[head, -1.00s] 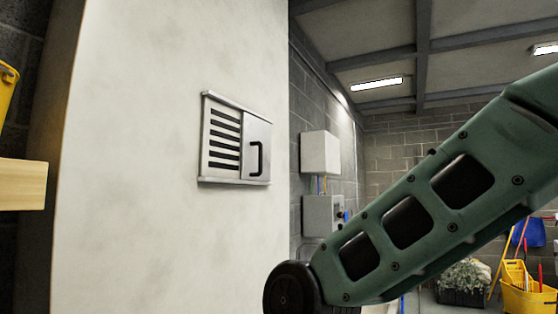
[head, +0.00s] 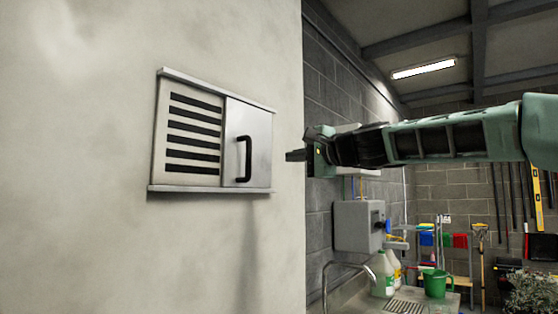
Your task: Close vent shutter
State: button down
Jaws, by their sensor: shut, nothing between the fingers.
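The vent (head: 187,137) is a metal frame with several dark horizontal slots, fixed to the pale wall left of centre in the head view. Its shutter panel (head: 260,133) is a plain metal plate with a black bar handle (head: 246,158). The panel covers the right part of the frame and the slots on the left are exposed. My gripper (head: 291,156) is shut and empty, to the right of the handle at about the same height. In the picture a gap separates its fingertips from the panel.
The pale wall (head: 75,140) ends in a vertical edge just right of the vent. Beyond it are a grey wall box (head: 357,226), a sink with a tap (head: 348,268), bottles (head: 381,274) and a green bucket (head: 436,283). The wall around the vent is clear.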

jog(key=p, duration=0.8)
send_near(254, 161)
jog(key=x, duration=0.4)
jog(key=shift+w+d+r, duration=0.1)
jog(key=shift+w+r, duration=0.1)
jog(key=shift+w, duration=0.05)
jog(key=shift+a+f, duration=0.15)
jog(key=shift+a, duration=0.15)
jog(key=s, duration=0.1)
jog(key=s+a, duration=0.1)
jog(key=s, duration=0.1)
jog(key=shift+s+a+f, duration=0.1)
jog(key=shift+s+a, duration=0.05)
jog(key=shift+a, duration=0.1)
jog(key=s+a+b, duration=0.2)
jog(key=s+a, duration=0.9)
jog(key=s, duration=0.3)
jog(key=shift+s, duration=0.1)
